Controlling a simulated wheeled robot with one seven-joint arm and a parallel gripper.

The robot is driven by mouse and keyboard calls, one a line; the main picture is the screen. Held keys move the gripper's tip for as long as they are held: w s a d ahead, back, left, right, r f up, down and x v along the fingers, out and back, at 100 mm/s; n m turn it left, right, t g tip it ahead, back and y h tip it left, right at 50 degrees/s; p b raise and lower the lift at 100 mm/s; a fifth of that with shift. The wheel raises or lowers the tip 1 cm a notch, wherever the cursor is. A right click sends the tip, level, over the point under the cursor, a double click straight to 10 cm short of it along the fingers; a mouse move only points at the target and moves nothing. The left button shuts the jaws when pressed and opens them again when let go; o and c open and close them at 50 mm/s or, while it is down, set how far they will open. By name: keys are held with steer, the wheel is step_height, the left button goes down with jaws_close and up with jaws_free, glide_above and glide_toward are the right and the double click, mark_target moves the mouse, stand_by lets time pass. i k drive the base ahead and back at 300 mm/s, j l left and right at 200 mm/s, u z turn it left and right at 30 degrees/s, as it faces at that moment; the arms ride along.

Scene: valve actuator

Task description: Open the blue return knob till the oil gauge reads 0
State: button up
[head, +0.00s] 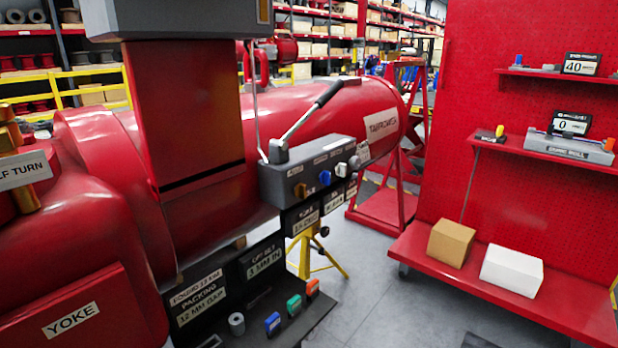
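A grey control box (305,170) is fixed on the side of the large red actuator. The blue knob (325,177) sits on its front face, between an orange knob (300,190) and a white knob (341,169). A lever with a black grip (328,93) rises tilted from the box top. A display reading 40 (580,64) stands on the upper right shelf and one reading 0 (570,124) on the lower shelf. Their small headings are too small to read, so I cannot tell which is the oil gauge. My gripper is not in view.
A black tray (318,315) below the box holds a grey roll and several coloured pieces. A yellow stand (303,255) is behind it. A brown box (451,243) and a white box (511,271) sit on the red bench at right. Grey floor lies open between.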

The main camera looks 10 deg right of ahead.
mark_target(326, 176)
steer(key=i+l, duration=0.1)
steer(key=i, duration=0.35)
steer(key=i+l, duration=0.1)
steer(key=i, duration=0.3)
steer(key=i+l+u, duration=0.1)
steer(key=i, duration=0.35)
